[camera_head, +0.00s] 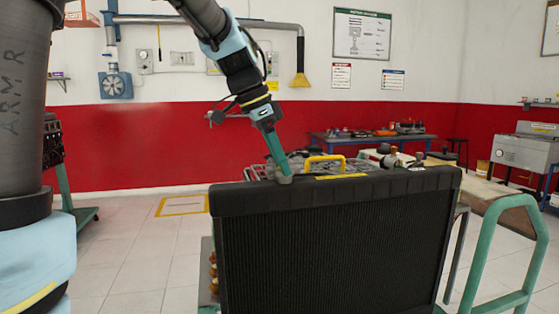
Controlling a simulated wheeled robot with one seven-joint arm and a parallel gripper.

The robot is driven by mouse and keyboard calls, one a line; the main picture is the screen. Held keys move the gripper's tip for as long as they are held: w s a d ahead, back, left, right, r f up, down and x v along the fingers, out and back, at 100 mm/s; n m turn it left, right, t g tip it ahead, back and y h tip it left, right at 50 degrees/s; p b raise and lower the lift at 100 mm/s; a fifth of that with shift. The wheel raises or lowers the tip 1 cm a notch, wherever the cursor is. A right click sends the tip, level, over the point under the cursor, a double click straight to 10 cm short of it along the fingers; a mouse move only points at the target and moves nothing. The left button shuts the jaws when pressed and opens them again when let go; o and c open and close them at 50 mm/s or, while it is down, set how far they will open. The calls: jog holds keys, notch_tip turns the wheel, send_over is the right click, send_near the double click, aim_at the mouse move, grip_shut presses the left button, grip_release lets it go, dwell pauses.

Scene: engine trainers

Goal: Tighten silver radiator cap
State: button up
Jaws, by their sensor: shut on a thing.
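A black radiator (335,240) stands upright in the middle of the head view, on a teal-framed trainer. My gripper (284,178) reaches down from above to the radiator's top edge, left of its middle. It is shut on a small silver-grey piece there, which fits the silver radiator cap (285,180). The fingers hide most of the cap, so its seating and turn cannot be told.
A yellow handle (325,160) and engine parts (390,158) stand just behind the radiator, right of my gripper. A teal rail (490,240) rises at the right. A blue workbench (370,140) stands by the red wall. Open floor (140,250) lies left.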

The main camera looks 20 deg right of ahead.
jog(key=o, duration=1.4)
jog(key=shift+f, duration=0.1)
jog(key=shift+c, duration=0.2)
jog(key=b+v, duration=0.1)
jog(key=v, duration=1)
jog(key=shift+b, duration=0.35)
jog(key=shift+d, duration=0.1)
